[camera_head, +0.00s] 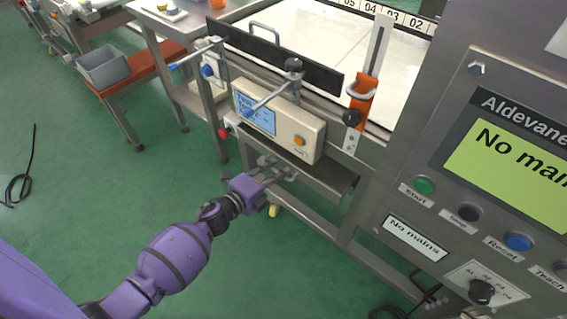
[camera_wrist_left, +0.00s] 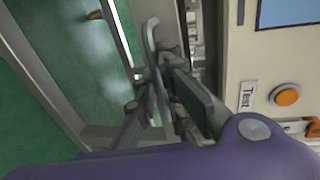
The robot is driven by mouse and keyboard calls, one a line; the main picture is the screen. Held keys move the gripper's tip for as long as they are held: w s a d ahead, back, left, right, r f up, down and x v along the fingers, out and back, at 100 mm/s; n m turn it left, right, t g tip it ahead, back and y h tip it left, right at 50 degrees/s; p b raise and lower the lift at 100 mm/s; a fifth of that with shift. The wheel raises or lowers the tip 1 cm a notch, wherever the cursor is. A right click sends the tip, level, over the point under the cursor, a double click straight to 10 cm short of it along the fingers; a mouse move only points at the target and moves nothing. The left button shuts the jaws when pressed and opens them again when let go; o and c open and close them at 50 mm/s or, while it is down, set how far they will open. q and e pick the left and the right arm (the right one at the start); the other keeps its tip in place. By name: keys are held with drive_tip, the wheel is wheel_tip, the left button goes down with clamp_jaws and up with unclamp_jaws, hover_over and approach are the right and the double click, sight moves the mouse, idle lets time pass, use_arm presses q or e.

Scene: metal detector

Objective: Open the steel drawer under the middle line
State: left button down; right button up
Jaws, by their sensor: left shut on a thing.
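The steel drawer (camera_head: 335,180) sits under the cream control box of the middle line. Part of its front is hidden by my left gripper. My left gripper (camera_head: 275,171) reaches in from the left below the control box, at the drawer front. In the left wrist view its fingers (camera_wrist_left: 168,103) are closed around a curved grey metal handle (camera_wrist_left: 152,42). How far the drawer stands out is hard to tell. My right gripper is not in view.
The cream control box (camera_head: 290,125) with a blue screen and orange button is just above the gripper. A grey cabinet (camera_head: 395,195) with buttons stands at the right. A grey bin (camera_head: 104,67) rests on a red bench at the left.

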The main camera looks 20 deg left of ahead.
use_arm(q)
drive_tip(key=f+v, duration=0.2)
drive_tip(key=v, duration=0.8)
drive_tip(key=f+p+v, duration=0.1)
drive_tip(key=f+v, duration=0.1)
drive_tip(key=v, duration=0.9)
drive_tip(key=shift+s+a, duration=0.25)
drive_tip(key=shift+s, duration=0.3)
drive_tip(key=c, duration=2.1)
unclamp_jaws()
drive_tip(key=v, duration=1.2)
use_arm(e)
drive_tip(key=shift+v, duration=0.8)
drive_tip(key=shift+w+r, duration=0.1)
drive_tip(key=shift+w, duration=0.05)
